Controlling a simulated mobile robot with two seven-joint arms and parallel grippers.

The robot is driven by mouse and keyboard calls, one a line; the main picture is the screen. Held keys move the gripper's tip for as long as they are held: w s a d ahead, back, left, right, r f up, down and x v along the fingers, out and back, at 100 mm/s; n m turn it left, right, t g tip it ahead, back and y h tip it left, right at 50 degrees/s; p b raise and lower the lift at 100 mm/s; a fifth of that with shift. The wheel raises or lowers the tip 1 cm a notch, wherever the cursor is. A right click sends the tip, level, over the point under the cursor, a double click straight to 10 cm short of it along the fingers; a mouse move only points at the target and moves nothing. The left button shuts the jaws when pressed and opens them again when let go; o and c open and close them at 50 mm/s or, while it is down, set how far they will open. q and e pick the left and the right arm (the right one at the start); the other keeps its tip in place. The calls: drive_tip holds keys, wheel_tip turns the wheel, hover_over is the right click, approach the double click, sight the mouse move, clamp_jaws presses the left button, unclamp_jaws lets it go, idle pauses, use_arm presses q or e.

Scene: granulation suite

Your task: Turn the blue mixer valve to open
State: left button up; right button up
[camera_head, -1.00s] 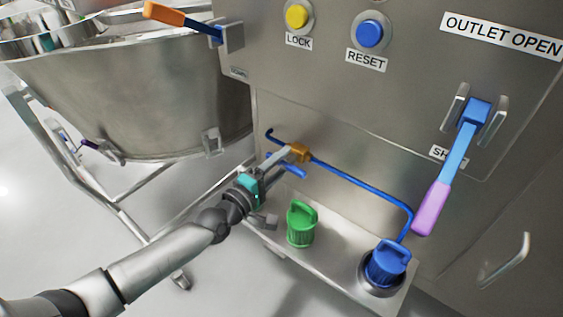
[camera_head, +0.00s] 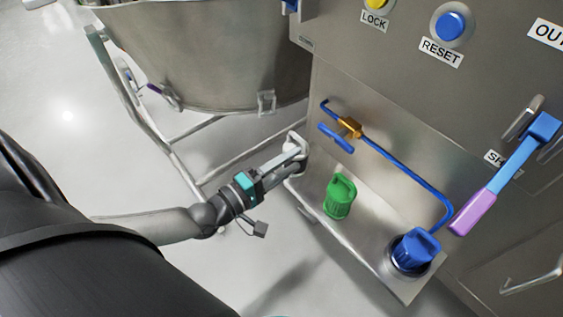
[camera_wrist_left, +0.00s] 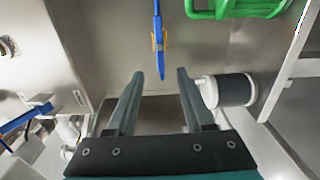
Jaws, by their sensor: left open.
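The blue mixer valve has a brass body (camera_head: 350,127) on a blue pipe, with a short blue handle (camera_head: 336,139) slanting down to the right, in the head view. In the left wrist view, the blue handle (camera_wrist_left: 158,45) hangs end-on ahead of the fingers, in line with the gap between them. My left gripper (camera_head: 298,150) is open and empty, to the left of the handle and apart from it. My right gripper is not in view.
A green cap (camera_head: 340,197) and a blue cap (camera_head: 414,249) stand on the steel shelf (camera_head: 365,240) below the pipe. A blue lever with a purple grip (camera_head: 473,212) is at right. A white-and-dark cylinder (camera_wrist_left: 230,90) sits close beside the right finger. A steel bowl (camera_head: 200,50) stands left.

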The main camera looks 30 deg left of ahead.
use_arm(q)
drive_tip(key=shift+v, duration=1)
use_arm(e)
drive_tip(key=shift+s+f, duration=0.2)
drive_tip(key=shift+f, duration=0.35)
